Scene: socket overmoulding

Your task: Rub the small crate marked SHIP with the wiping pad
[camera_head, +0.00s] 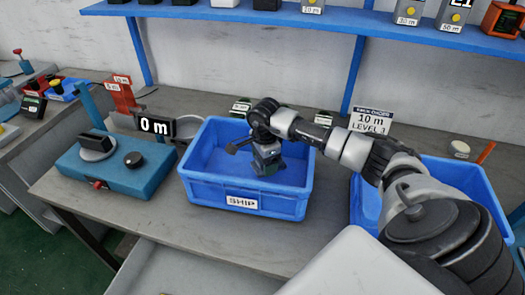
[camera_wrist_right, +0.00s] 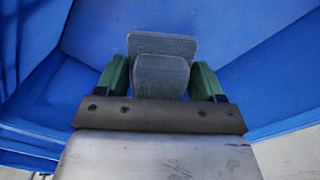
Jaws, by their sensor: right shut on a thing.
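The small blue crate marked SHIP (camera_head: 190,176) stands on the grey bench in the head view, with its white label on the front wall. My right gripper (camera_head: 267,160) reaches down inside the crate. It is shut on a grey wiping pad, and the pad (camera_wrist_right: 162,75) shows between the green fingers in the right wrist view. Blue crate walls and floor surround the pad there. I cannot tell whether the pad touches the crate. The pad is mostly hidden by the gripper in the head view. My left gripper is not in view.
A teal device with a display reading 0 m (camera_head: 130,172) stands left of the crate. A second blue crate (camera_head: 475,175) is to the right, partly behind my right arm. A blue shelf (camera_head: 390,30) with several labelled items runs above the bench.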

